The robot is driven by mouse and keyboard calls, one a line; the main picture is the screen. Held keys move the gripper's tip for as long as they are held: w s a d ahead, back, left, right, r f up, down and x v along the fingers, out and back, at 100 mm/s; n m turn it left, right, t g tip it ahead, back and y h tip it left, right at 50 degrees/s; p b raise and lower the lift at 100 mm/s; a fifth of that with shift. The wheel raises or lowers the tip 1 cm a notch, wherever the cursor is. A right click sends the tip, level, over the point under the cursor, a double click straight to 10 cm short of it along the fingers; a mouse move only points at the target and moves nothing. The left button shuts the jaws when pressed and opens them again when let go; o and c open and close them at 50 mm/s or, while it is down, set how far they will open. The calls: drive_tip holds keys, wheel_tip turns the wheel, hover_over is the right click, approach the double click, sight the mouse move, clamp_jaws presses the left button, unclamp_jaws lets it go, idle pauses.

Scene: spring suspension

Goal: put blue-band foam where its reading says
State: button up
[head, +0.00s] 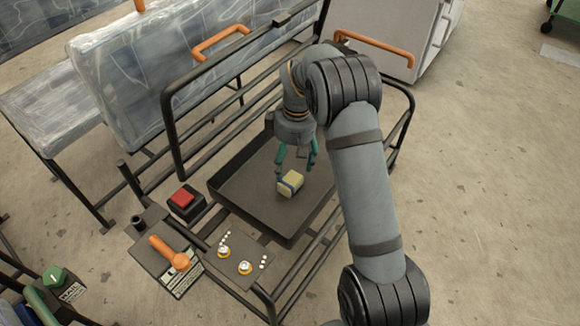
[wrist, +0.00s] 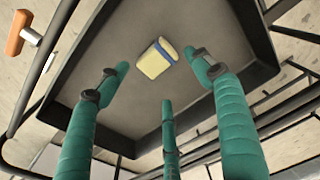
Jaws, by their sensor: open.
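The blue-band foam (head: 290,183) is a pale yellow block with a blue band. It lies in the dark tray (head: 233,188) of the metal frame, and also shows in the wrist view (wrist: 157,58) near the tray's far part. My gripper (head: 297,172) has green fingers, spread open and empty. It is above the tray, with its fingertips close to the block in the head view. In the wrist view the fingers (wrist: 165,95) surround the space just below the block. I cannot tell whether any finger touches it. No reading on a display is legible.
Left of the tray are a red button (head: 182,197) on a dark box and an orange-handled lever (head: 168,252) on a plate. A panel (head: 238,256) with two round yellow-and-white parts and small white dots is in front. Frame rails and orange handles (head: 221,42) surround the tray.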

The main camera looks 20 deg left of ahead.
sight(289, 182)
drive_tip(key=shift+r, duration=1.15)
drive_tip(key=f+b, duration=0.2)
drive_tip(key=f, duration=0.2)
drive_tip(key=f+b, duration=0.2)
drive_tip(key=f, duration=0.2)
drive_tip(key=f+b, duration=0.2)
drive_tip(key=f, duration=0.3)
drive_tip(key=shift+a, duration=0.35)
wheel_tip(289, 182, up, 4)
drive_tip(key=shift+r+p, duration=0.1)
drive_tip(key=shift+p, duration=1.05)
drive_tip(key=shift+r, duration=0.4)
